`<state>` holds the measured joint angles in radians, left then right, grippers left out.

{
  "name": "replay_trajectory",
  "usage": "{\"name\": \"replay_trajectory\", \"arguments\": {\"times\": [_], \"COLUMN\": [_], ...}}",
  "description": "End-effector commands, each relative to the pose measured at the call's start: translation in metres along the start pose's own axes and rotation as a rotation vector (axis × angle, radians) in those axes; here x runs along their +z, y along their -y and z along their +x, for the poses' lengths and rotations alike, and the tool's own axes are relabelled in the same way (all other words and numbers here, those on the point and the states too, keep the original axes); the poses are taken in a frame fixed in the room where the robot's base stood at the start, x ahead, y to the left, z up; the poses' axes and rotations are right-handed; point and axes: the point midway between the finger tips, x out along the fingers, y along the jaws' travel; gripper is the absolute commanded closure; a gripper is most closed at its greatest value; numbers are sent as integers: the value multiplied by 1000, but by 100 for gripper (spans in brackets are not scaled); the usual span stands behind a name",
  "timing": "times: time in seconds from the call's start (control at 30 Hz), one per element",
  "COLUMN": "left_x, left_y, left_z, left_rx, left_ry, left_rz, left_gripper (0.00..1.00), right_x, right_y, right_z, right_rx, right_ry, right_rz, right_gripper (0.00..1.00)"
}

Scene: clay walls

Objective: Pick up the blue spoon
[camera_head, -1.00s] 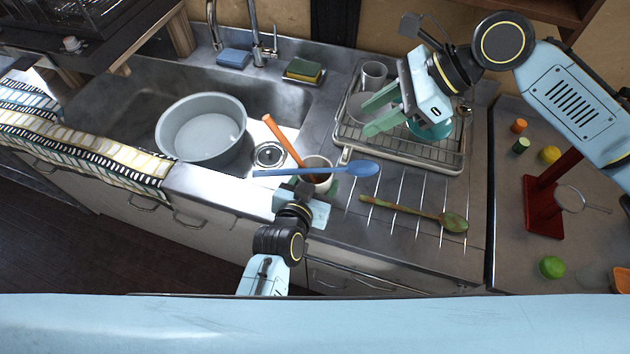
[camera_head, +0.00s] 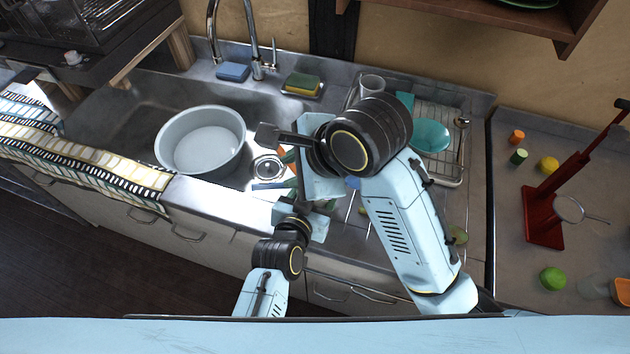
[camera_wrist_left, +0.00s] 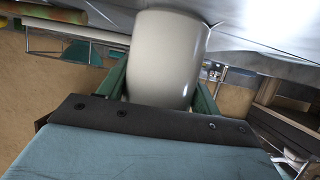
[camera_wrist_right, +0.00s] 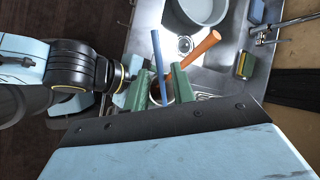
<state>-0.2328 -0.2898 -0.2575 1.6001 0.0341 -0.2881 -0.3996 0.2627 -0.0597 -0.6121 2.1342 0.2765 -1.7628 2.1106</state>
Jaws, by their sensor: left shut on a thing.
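My left gripper (camera_head: 302,212) is shut on a cream cup (camera_wrist_left: 168,55). The orange-brown utensil (camera_wrist_right: 198,55) leans out of the cup.
A grey basin (camera_head: 201,140) stands in the sink to the left. A sponge (camera_head: 302,83) and blue sponge (camera_head: 233,71) lie behind. A dish rack (camera_head: 453,172) with a teal bowl (camera_head: 430,136) is right of my right arm. A mottled spoon (camera_head: 458,235) is partly hidden.

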Motion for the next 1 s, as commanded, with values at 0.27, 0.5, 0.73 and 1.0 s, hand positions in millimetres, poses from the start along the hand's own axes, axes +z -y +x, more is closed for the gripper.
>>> {"name": "replay_trajectory", "arguments": {"times": [0.27, 0.5, 0.73, 1.0], "left_x": [1, 1, 0, 0], "left_y": [0, 0, 0, 0], "left_z": [0, 0, 0, 0], "left_rx": [0, 0, 0, 0], "left_ry": [1, 1, 1, 1], "left_rz": [-1, -1, 0, 0], "left_gripper": [71, 71, 71, 71], "right_x": [0, -4, -6, -9], "right_y": [-6, -6, -6, -9], "right_z": [-3, 35, 61, 93], "right_rx": [-8, -6, -8, -7], "right_ry": [-64, -72, -70, -72], "right_rz": [58, 60, 60, 58], "right_gripper": [75, 75, 75, 75]}}
